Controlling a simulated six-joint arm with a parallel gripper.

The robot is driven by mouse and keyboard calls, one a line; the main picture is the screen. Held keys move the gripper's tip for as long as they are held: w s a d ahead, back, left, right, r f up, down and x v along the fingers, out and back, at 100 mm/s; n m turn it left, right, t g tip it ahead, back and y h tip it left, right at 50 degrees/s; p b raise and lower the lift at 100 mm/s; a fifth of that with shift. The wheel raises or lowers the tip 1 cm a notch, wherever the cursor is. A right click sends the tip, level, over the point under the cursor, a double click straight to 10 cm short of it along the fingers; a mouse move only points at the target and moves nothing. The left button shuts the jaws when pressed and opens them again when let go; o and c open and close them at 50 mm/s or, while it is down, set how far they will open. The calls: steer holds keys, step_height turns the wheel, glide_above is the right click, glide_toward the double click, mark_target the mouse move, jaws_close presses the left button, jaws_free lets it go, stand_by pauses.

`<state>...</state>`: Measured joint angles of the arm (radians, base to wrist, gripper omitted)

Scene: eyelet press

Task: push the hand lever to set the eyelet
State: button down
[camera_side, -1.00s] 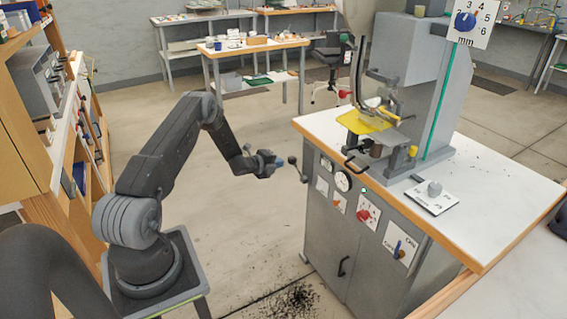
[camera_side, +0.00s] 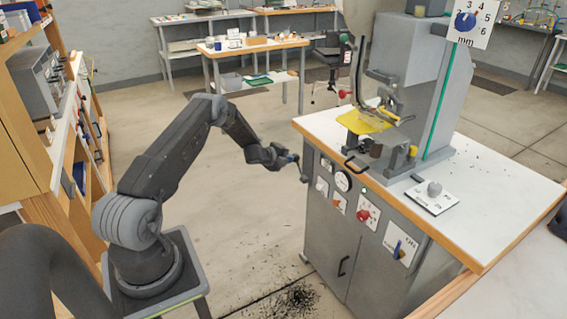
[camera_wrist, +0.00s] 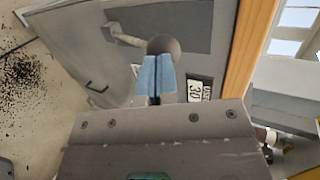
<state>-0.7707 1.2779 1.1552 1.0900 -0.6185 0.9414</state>
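The hand lever (camera_side: 303,175) is on the left side of the press cabinet (camera_side: 340,235), a short rod with a dark ball knob. In the wrist view its knob (camera_wrist: 163,45) sits just beyond my fingertips, with the rod (camera_wrist: 126,38) running left to the cabinet wall. My gripper (camera_side: 291,158) has its blue fingers together with nothing between them; they show pointing at the knob in the wrist view (camera_wrist: 158,62). I cannot tell whether they touch it. The press (camera_side: 395,105) holds a yellow piece (camera_side: 362,122) at its work point on the bench top.
The wooden bench edge (camera_wrist: 250,50) runs right of the fingers in the wrist view. The cabinet front has a gauge (camera_side: 342,181), switches and a door handle. Dark scraps (camera_side: 292,299) lie on the floor. The floor between my arm and the cabinet is open.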

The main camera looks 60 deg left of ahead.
steer(key=shift+w+d+r+g, duration=0.15)
steer(key=shift+w+r+g, duration=0.15)
steer(key=shift+w+g, duration=0.45)
steer(key=shift+r, duration=0.85)
steer(key=s+d+r, duration=0.1)
steer(key=s+r, duration=0.1)
steer(key=s, duration=0.4)
steer(key=s+d+r, duration=0.1)
steer(key=s+r, duration=0.1)
steer(key=s, duration=0.5)
steer(key=shift+r, duration=0.25)
stand_by(2.3)
